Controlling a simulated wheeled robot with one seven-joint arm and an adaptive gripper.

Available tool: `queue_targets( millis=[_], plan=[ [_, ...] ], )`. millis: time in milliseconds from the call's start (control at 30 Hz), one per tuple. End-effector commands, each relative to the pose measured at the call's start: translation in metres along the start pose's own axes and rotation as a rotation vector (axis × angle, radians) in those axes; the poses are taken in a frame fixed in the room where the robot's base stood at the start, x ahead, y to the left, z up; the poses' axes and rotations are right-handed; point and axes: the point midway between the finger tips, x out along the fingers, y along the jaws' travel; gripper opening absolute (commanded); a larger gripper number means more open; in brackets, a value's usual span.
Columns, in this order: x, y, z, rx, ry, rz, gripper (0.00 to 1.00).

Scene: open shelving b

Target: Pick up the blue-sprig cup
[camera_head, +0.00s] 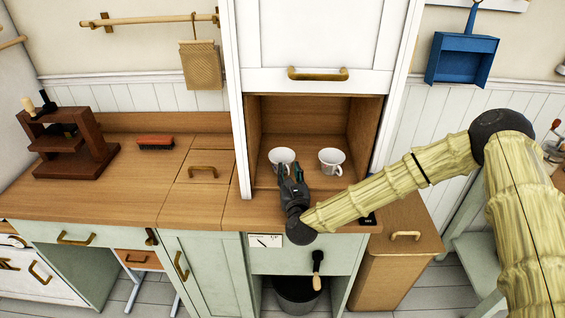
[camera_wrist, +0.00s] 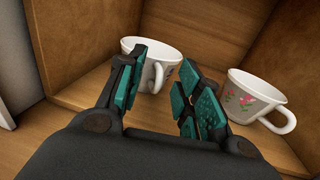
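Two white cups stand upright side by side in the open cupboard bay.
The wooden bay (camera_head: 366,125) has side walls close around the cups and a white door (camera_head: 315,40) above. The wooden counter (camera_head: 120,195) runs left, with a dark wooden stand (camera_head: 75,148) and a red brush (camera_head: 156,142). Much of the left counter is clear.

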Motion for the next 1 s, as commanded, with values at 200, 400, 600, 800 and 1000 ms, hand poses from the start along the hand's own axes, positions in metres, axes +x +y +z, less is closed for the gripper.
queue_targets(
  millis=[200, 400, 600, 800, 1000],
  plan=[
    [0.000, 0.000, -0.001, 0.000, 0.000, 0.000, 0.24],
    [0.000, 0.000, -0.001, 0.000, 0.000, 0.000, 0.00],
    [0.000, 0.000, 0.000, 0.000, -0.001, 0.000, 0.00],
    [0.000, 0.000, 0.005, 0.001, -0.001, -0.001, 0.00],
    [0.000, 0.000, 0.032, 0.003, -0.003, 0.000, 0.00]
  ],
)
